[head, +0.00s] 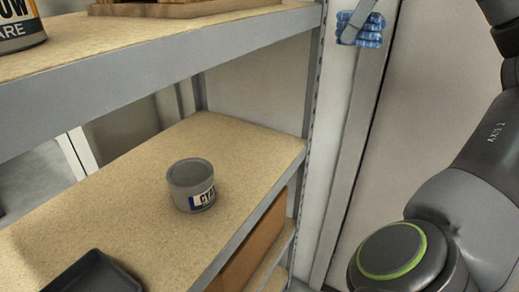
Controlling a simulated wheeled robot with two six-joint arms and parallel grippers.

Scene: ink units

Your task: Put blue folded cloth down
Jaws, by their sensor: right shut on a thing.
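The blue folded cloth (368,39) is at the top edge of the head view, right of the shelf upright. It is a small stack of blue layers. My right gripper (357,19) is shut on it, with a grey finger crossing its front. The cloth appears held up in the air, apart from the shelf boards. My right arm fills the right side. My left gripper is not in view.
The middle shelf's right part is clear.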

